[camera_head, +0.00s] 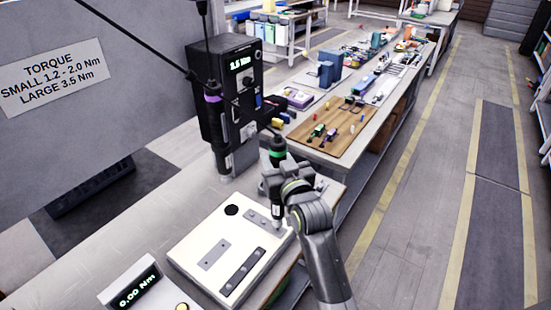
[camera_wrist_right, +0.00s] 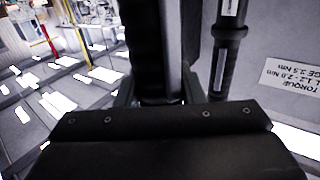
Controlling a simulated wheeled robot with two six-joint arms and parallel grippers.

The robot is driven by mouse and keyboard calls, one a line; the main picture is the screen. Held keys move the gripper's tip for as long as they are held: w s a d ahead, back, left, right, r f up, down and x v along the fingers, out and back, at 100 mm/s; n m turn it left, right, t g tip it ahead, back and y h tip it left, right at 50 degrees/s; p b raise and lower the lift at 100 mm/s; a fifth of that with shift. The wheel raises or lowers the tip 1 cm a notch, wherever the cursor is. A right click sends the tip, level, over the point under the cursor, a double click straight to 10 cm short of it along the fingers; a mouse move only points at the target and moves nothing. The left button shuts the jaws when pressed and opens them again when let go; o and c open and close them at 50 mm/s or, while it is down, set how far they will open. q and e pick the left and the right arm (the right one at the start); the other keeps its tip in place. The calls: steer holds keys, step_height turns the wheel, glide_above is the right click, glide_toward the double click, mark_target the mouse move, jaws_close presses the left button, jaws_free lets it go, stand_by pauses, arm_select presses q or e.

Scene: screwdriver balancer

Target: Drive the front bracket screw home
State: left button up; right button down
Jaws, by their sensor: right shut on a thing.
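My right gripper (camera_head: 274,183) is shut on a black screwdriver with a green band (camera_head: 278,152). It holds the tool roughly upright over the right edge of a pale fixture block (camera_head: 190,242). The tool's lower end is near the end of a grey bracket (camera_head: 258,219); I cannot tell whether it touches a screw. A longer dark bracket (camera_head: 241,272) and a small grey plate (camera_head: 214,255) also lie on the block. In the right wrist view the held dark tool body (camera_wrist_right: 143,50) runs up from the jaws. My left gripper is not in view.
A torque display (camera_head: 137,290) reads 0.00 Nm. A torque sign (camera_head: 54,78) is on the left panel. A cluttered bench (camera_head: 350,160) stands behind.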

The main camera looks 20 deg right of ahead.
steer(key=shift+f, duration=0.3)
steer(key=shift+f+b, duration=0.45)
steer(key=shift+f, duration=0.35)
stand_by(0.5)
steer(key=shift+s+f+b, duration=0.1)
steer(key=shift+f+b, duration=0.5)
steer(key=shift+f, duration=0.25)
stand_by(0.8)
steer(key=shift+r+p, duration=0.8)
steer(key=shift+p, duration=0.1)
step_height(320, 180, up, 5)
steer(key=p, duration=0.4)
steer(key=shift+f+p, duration=0.1)
steer(key=shift+p, duration=0.3)
